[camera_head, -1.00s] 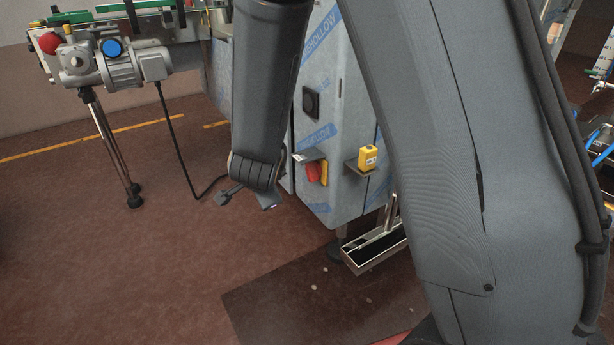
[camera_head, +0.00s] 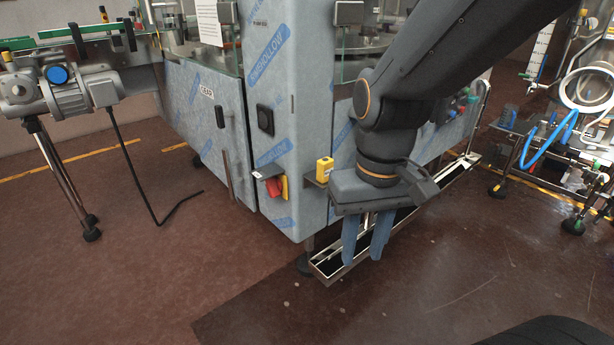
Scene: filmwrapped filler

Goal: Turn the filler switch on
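The filler (camera_head: 300,190) is a metal cabinet wrapped in blue-printed film, in the middle of the view. A red and yellow rotary switch (camera_head: 276,187) sits low on its corner panel under a small bracket. A black square fitting (camera_head: 265,120) is higher on the same panel; I cannot tell whether it is also a switch. My gripper (camera_head: 366,240) points down in front of the filler's right side, to the right of the red and yellow switch and apart from it. Its two fingers are spread with nothing between them.
A yellow box (camera_head: 324,170) sits on a small bracket between the switch and my gripper. A metal drip tray (camera_head: 345,268) runs low along the filler's right side. A motor on legs (camera_head: 62,92) stands left. Floor in front is clear.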

